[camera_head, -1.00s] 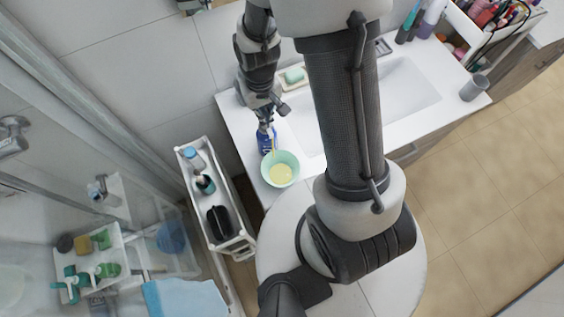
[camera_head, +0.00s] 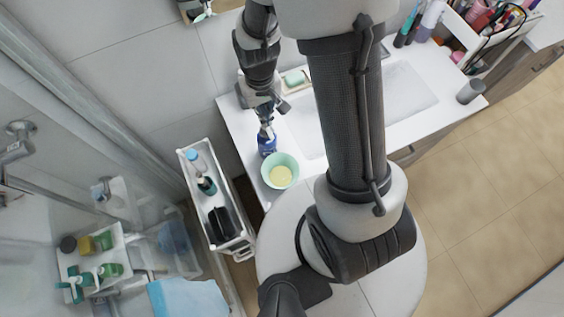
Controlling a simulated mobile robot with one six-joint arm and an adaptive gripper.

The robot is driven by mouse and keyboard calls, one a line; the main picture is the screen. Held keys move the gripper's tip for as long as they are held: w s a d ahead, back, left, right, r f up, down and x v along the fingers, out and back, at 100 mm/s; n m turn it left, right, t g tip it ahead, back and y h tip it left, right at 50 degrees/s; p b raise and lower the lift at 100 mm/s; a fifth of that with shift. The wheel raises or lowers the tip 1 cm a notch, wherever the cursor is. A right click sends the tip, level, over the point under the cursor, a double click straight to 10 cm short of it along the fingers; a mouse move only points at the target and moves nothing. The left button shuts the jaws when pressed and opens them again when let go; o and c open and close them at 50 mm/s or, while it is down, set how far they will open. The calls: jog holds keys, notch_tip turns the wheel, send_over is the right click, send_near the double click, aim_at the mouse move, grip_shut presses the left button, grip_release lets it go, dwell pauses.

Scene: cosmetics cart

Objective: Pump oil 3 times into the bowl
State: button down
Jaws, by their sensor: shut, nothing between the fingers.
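A blue pump bottle (camera_head: 266,147) stands on the white counter at its left end. A mint-green bowl (camera_head: 293,168) sits just in front of it, with pale yellow liquid (camera_head: 280,175) in the bottom. My gripper (camera_head: 266,125) is shut, pointing down right over the top of the bottle. It holds nothing. The pump head is mostly hidden by the gripper, so I cannot tell whether they touch.
A soap dish with green soap (camera_head: 294,78) lies behind the gripper by the sink (camera_head: 395,95). A white cart (camera_head: 238,240) with bottles stands left of the counter. A grey cup (camera_head: 470,91) is at the counter's right end.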

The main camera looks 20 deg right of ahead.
jog(key=shift+f, duration=0.1)
dwell(0.3)
jog(key=shift+f+b, duration=1.4)
jog(key=shift+f, duration=0.1)
jog(key=shift+r, duration=0.15)
jog(key=shift+r+p, duration=1.2)
jog(key=shift+r, duration=0.3)
notch_tip(320, 180, up, 6)
jog(key=p, duration=0.4)
